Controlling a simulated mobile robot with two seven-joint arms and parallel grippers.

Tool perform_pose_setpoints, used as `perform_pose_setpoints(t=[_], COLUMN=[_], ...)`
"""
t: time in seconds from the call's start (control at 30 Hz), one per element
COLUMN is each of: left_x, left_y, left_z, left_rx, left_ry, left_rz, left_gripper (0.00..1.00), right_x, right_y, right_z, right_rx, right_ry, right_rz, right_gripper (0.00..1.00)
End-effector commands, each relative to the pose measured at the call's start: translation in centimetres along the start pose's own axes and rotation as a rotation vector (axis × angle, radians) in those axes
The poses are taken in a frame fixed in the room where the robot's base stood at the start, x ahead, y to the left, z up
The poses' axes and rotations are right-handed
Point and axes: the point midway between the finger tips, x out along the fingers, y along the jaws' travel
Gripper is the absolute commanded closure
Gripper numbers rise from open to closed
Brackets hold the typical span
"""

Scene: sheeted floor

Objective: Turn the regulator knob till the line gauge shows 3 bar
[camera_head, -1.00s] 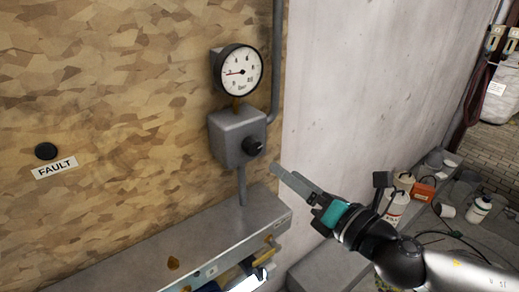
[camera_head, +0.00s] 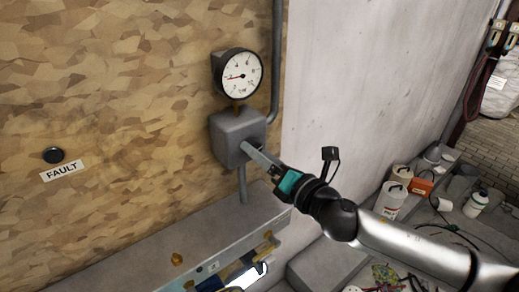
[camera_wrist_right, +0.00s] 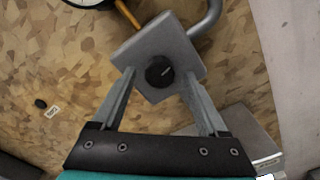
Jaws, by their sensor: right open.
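The line gauge (camera_head: 238,77) is a round white dial with a black rim; its red needle points left, slightly down, toward the low end, and the exact value is too small to read. Below it is the grey regulator box (camera_head: 232,135). Its black knob (camera_wrist_right: 159,72), with a pale mark pointing up and right, shows in the right wrist view. My right gripper (camera_head: 246,148) is open at the box front, its fingers on either side of the knob; contact cannot be told. In the head view the gripper hides the knob. My left gripper is out of view.
A grey ledge (camera_head: 215,236) runs below the box, with tools under its edge. A vertical pipe (camera_head: 277,60) passes right of the gauge. A FAULT label (camera_head: 62,171) and black button (camera_head: 53,155) are at left. Bottles (camera_head: 390,199) stand on the floor at right.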

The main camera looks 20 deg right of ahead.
Motion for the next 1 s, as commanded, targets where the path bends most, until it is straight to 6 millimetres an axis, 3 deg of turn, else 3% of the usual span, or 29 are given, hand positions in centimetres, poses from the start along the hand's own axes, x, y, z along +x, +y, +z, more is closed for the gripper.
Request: perform_pose_setpoints(t=[0.47, 1.0], left_x=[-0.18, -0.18], left_y=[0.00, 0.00], left_z=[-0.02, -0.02], left_rx=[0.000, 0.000], left_ry=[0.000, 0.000], left_rz=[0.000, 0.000], left_gripper=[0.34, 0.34], right_x=[0.84, 0.82], right_y=[0.02, 0.01], right_z=[-0.02, 0.00], right_rx=[-0.001, -0.001], right_ry=[0.000, 0.000], right_rz=[0.000, 0.000], right_gripper=[0.25, 0.86])
